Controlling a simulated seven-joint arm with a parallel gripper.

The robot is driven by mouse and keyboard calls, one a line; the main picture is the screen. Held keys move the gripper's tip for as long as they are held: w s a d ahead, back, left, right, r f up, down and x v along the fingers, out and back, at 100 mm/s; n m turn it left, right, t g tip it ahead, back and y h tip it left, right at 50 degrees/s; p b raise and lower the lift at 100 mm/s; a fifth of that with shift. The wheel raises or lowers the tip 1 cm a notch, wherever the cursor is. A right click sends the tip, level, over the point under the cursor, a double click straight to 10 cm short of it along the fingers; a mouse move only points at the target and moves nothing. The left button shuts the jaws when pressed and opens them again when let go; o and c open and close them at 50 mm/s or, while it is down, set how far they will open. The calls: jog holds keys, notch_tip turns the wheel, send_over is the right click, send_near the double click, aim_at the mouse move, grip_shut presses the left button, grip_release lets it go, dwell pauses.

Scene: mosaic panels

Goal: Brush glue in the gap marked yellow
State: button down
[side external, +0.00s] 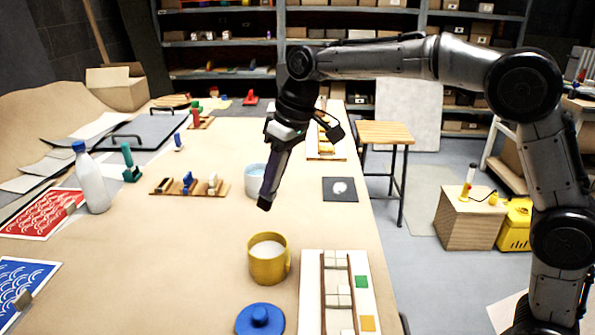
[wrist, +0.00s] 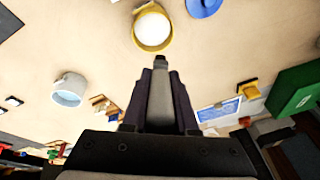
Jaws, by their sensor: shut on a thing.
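My gripper (side external: 272,180) points down above the table in the side view, with a dark tip at its lower end. In the wrist view my gripper (wrist: 161,100) is shut on a grey brush-like tool (wrist: 161,88) with a dark tip. A yellow pot (side external: 268,266) with white contents stands nearer the camera, below and apart from the tip; it also shows in the wrist view (wrist: 137,40). A mosaic panel (side external: 311,285) lies at the front right, with pale tiles between brown rails.
A blue knobbed lid (side external: 260,319) lies beside the panel. A white-blue cup (side external: 253,182) stands behind the gripper. A dark square (side external: 340,190) lies at the right edge.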

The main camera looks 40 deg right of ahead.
aim_at(275, 198)
notch_tip(275, 198, down, 5)
jog(key=shift+d, duration=0.15)
jog(key=shift+f, duration=3)
jog(key=shift+f, duration=0.55)
jog(key=shift+r, duration=3.55)
